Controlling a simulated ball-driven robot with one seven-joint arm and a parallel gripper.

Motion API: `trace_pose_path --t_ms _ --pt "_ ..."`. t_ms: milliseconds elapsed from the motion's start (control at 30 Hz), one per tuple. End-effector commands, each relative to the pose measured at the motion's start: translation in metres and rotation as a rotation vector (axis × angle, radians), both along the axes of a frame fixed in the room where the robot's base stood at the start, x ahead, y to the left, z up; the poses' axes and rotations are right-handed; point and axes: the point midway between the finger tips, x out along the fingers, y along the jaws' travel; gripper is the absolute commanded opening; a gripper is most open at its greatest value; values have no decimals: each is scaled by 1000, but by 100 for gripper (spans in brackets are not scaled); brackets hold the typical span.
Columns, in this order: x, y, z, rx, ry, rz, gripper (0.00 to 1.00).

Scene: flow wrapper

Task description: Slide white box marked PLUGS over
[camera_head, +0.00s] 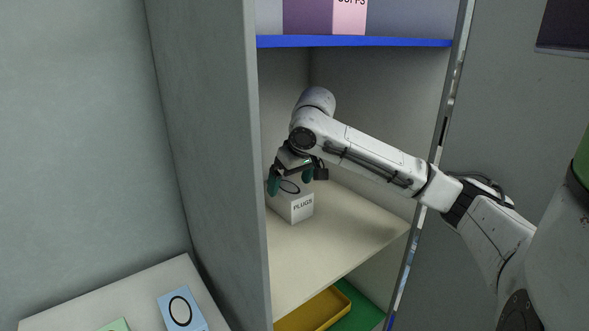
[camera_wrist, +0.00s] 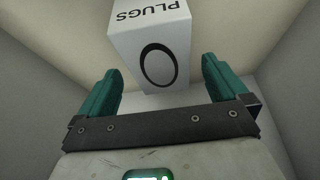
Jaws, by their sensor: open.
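The white box marked PLUGS (camera_head: 297,208) stands on the middle shelf (camera_head: 345,235) of the cabinet, near its left wall. It has a black ring on its top face. My gripper (camera_head: 290,184) is above the box, with its teal fingers pointing down. In the wrist view the box (camera_wrist: 152,45) shows its ring and label, ahead of my gripper (camera_wrist: 160,80). The fingers are open and spread to either side of the box's width. Nothing is gripped, and I cannot tell whether a finger touches the box.
The cabinet's left wall (camera_head: 215,130) is close to my gripper. A blue-edged shelf (camera_head: 355,41) with boxes is above. The middle shelf is bare to the right and front. A yellow tray (camera_head: 312,312) is below. A blue box (camera_head: 182,310) stands on a table at lower left.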

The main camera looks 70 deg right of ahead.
Motion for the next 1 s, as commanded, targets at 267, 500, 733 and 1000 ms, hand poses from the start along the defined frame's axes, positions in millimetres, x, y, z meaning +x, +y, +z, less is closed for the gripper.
trace_pose_path --t_ms 267,500,733,1000 --pt "13 -8 -36 1 2 0 100" --pt "16 -10 -46 -1 1 1 100" --pt "17 -10 -46 0 0 1 100" --pt "17 -10 -46 0 0 1 76"
